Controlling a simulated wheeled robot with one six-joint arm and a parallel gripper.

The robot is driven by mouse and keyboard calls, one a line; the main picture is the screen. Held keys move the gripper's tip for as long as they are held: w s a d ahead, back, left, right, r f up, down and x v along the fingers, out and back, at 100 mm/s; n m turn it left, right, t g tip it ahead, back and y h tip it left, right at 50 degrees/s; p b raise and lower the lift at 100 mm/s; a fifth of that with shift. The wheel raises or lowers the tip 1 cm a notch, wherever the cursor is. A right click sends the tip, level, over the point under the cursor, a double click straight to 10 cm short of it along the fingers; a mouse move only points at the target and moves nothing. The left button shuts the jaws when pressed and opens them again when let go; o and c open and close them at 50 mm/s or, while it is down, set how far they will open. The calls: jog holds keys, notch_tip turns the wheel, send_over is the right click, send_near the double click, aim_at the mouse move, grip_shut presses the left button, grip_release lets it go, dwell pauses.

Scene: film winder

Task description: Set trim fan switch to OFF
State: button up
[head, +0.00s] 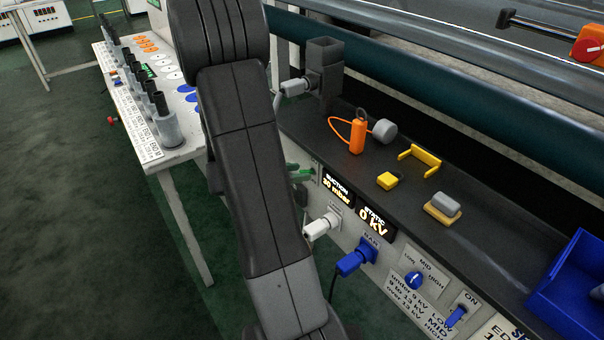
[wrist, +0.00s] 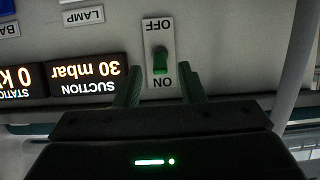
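A small switch with a green lever (wrist: 160,62) sits on a white plate in the wrist view, which shows the panel upside down. The plate reads OFF at the picture's top and ON at its bottom. The lever's green end lies toward the ON side. No trim fan label is readable. My gripper (wrist: 161,88) is open, its two dark green fingers apart near the ON end of the plate, one on each side. Nothing is between them except the view of the switch plate; contact cannot be told. In the head view my arm hides the switch and most of the gripper.
The suction display (head: 338,190) reads 30 mbar, beside a static display (head: 373,220) at 0 kV. A white plug (head: 322,226), a blue plug (head: 356,257) and a blue knob (head: 413,280) protrude from the panel. A dark shelf (head: 400,185) above holds loose items.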

jog(key=shift+x, duration=1.15)
grip_shut()
